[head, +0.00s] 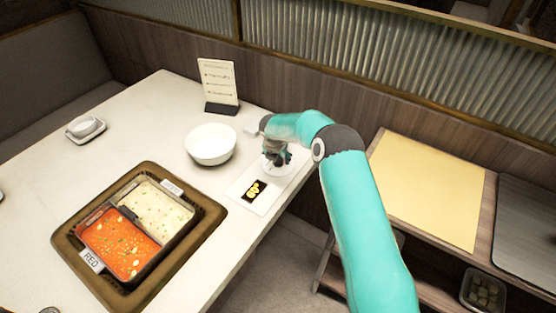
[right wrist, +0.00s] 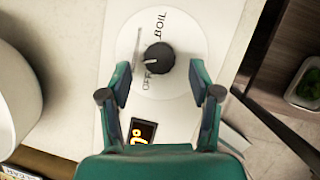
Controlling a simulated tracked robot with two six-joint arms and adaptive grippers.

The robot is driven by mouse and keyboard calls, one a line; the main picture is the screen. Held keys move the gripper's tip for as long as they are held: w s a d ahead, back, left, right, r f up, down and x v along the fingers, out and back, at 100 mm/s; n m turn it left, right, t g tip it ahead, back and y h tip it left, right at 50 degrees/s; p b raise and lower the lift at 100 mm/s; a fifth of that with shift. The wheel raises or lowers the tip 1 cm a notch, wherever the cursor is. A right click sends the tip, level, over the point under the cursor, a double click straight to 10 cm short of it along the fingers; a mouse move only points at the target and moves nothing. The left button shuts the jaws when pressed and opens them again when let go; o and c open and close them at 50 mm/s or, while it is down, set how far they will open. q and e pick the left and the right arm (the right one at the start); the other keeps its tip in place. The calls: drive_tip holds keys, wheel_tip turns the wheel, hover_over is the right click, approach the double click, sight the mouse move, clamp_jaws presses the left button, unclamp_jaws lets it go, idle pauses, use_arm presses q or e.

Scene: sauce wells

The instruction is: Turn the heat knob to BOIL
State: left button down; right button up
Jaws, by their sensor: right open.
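The heat knob (right wrist: 159,59) is black and sits on a round white dial (right wrist: 185,32) in the right wrist view. The word BOIL is printed above the knob and OFF at its lower left. A pale pointer line on the knob appears to face the OFF side. My right gripper (right wrist: 160,88) is open, with its fingertips on either side just below the knob and no clear contact. In the head view my right gripper (head: 277,157) hangs over the dial (head: 284,168) and hides most of the knob. My left gripper is not in view.
A small display (head: 255,191) with yellow digits lies on the white panel in front of the dial. A white bowl (head: 210,144) and a menu stand (head: 220,88) are close by on the left. A two-part pot (head: 175,185) with red and pale broth is sunk in the table.

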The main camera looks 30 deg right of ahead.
sight(278, 161)
drive_tip(key=v, duration=0.9)
drive_tip(key=shift+r, duration=0.15)
drive_tip(key=s+d+r+m+y+p, duration=0.1)
drive_tip(key=d+r+m+y+p, duration=0.15)
drive_tip(key=m, duration=0.75)
drive_tip(key=s+d+r+m+y+p, duration=0.1)
drive_tip(key=d+r+m+y+p, duration=0.2)
drive_tip(key=m, duration=0.8)
drive_tip(key=shift+t+h, duration=0.25)
drive_tip(key=shift+t, duration=0.05)
drive_tip(key=b+x, duration=0.1)
drive_tip(key=x, duration=0.4)
drive_tip(key=b+x, duration=0.1)
drive_tip(key=x, duration=0.5)
drive_tip(key=d+b+x, duration=0.1)
drive_tip(key=b+x, duration=0.1)
drive_tip(key=x, duration=0.4)
drive_tip(key=shift+s+f, duration=0.2)
drive_tip(key=shift+f, duration=0.1)
